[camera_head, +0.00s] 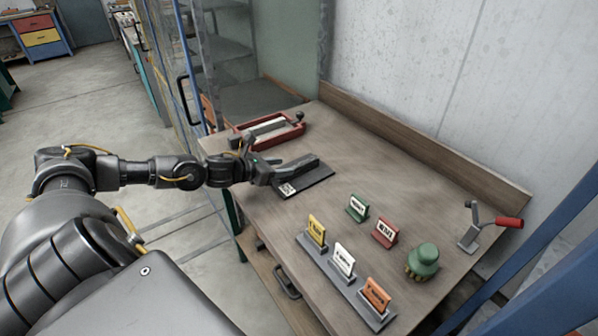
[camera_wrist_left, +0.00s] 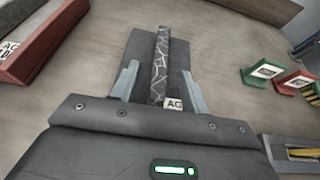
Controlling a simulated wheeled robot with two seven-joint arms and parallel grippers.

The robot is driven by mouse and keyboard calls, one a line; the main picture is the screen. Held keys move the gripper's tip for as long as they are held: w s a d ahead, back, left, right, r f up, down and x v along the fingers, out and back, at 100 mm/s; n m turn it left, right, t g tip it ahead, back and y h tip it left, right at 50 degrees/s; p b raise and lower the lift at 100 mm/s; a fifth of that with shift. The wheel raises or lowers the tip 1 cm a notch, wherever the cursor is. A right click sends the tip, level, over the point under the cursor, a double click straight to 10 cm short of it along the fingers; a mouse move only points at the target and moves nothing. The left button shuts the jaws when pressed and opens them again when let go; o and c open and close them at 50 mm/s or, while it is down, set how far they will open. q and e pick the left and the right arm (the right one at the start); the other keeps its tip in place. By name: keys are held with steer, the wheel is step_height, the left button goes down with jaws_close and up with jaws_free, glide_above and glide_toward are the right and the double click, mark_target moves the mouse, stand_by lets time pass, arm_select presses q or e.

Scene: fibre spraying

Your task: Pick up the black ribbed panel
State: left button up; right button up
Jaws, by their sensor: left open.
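The black ribbed panel (camera_head: 312,183) lies flat on the workbench, with a small white label at its near left corner. My left gripper (camera_head: 290,167) reaches in from the left, low over the panel. In the left wrist view its two fingers (camera_wrist_left: 159,78) are spread, one on each side of the rib, with gaps between. Whether the fingertips touch the panel's base cannot be told. My right gripper is not in view.
A red tray (camera_head: 299,128) stands behind the gripper on the workbench (camera_head: 375,165). Several coloured label stands (camera_head: 342,262), a green knob-like object (camera_head: 424,260) and a red-handled lever (camera_head: 508,222) are at the right. A wooden rail (camera_head: 430,150) edges the back. The bench's middle right is clear.

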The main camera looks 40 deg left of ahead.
mark_target(295, 166)
arm_select(q)
steer(key=shift+w+d+r, duration=0.1)
steer(key=shift+w, duration=0.1)
steer(key=p+x, duration=0.2)
steer(key=x, duration=0.2)
steer(key=shift+w+d, duration=0.15)
steer(key=shift+w+f, duration=0.15)
steer(key=shift+f, duration=0.15)
steer(key=shift+c, duration=0.3)
jaws_close()
steer(key=shift+r, duration=0.15)
